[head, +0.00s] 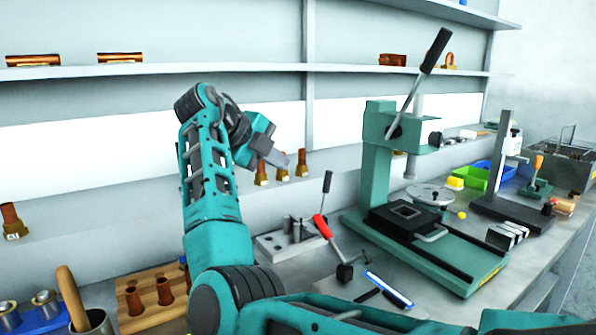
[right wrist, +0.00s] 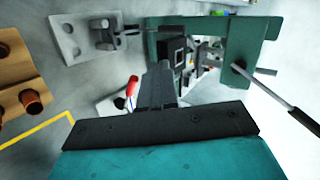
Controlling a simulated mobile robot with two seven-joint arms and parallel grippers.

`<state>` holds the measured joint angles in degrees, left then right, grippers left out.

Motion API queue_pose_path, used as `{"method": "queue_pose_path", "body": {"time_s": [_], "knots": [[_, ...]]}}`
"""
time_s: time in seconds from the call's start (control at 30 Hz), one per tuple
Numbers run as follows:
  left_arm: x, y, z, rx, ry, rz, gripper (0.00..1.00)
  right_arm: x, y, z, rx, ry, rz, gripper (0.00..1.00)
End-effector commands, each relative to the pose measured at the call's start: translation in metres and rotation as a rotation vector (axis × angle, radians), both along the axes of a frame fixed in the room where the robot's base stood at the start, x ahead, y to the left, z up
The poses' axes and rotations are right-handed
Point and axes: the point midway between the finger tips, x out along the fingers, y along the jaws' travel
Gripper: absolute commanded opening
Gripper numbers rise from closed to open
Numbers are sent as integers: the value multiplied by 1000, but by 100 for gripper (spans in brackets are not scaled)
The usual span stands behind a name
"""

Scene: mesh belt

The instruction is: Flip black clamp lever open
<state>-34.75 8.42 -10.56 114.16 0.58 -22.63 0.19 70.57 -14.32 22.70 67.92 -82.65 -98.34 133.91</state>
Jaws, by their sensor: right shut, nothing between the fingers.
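The black clamp lever (head: 326,183) stands nearly upright in the head view, at the right end of a grey fixture plate (head: 270,246) with metal posts. In the right wrist view, the plate (right wrist: 70,40) is at the upper left, and a dark lever (right wrist: 136,31) extends from its right side. My right gripper (head: 286,163) is shut and empty. It is raised in front of the back wall, up and left of the lever and apart from it. Its closed fingers (right wrist: 160,70) also show in the right wrist view. My left gripper is not in view.
A red-handled clamp (head: 322,227) stands right of the plate. A green press (head: 378,150) with a long black-tipped lever (head: 435,50) rises farther right. A wooden block (head: 150,312) with copper parts is at lower left. Brass-based fittings (head: 282,172) stand on the ledge behind my gripper.

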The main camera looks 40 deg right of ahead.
Motion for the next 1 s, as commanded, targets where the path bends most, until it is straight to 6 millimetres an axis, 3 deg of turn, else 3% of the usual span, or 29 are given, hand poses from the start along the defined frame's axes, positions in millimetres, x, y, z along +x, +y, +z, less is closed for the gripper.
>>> {"method": "queue_pose_path", "body": {"time_s": [0.53,1.0], "knots": [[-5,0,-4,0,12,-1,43,0,-8,-7,1,1,-2,0],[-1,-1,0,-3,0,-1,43,6,-81,-62,0,3,-2,0]]}}
